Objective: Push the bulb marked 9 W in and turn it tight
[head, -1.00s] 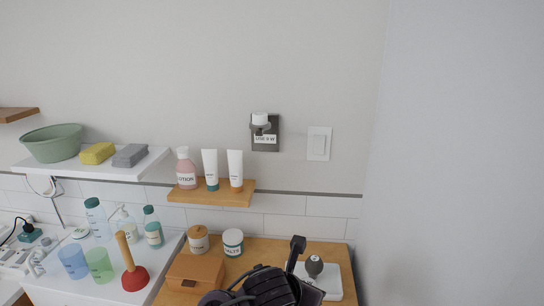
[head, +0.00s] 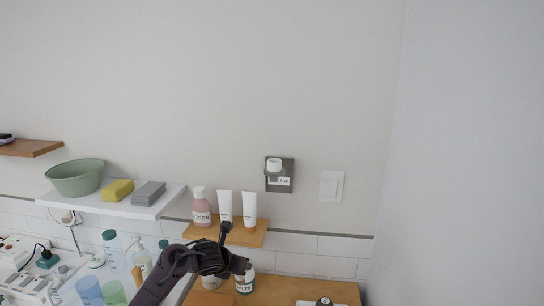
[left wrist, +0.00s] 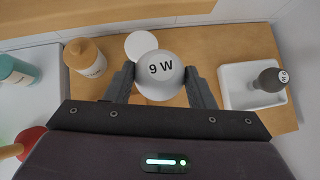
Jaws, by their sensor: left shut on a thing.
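The bulb marked 9 W (left wrist: 160,72) is a white globe in the left wrist view, its marking facing the camera. My left gripper (left wrist: 160,84) is shut on it, one finger on each side. In the head view my left gripper (head: 236,250) is low in the middle, in front of the small wooden shelf; the bulb cannot be made out there. The lamp fitting (head: 274,165) is a white round socket on a dark wall plate, up and right of my gripper. Its label (head: 279,182) is partly readable as a wattage note. My right gripper is not in view.
A dark bulb (left wrist: 270,80) lies in a white tray (left wrist: 236,98) on the wooden counter. A lotion bottle (head: 201,208) and two tubes stand on the wooden shelf (head: 256,236) near my arm. A switch (head: 331,186) is right of the fitting.

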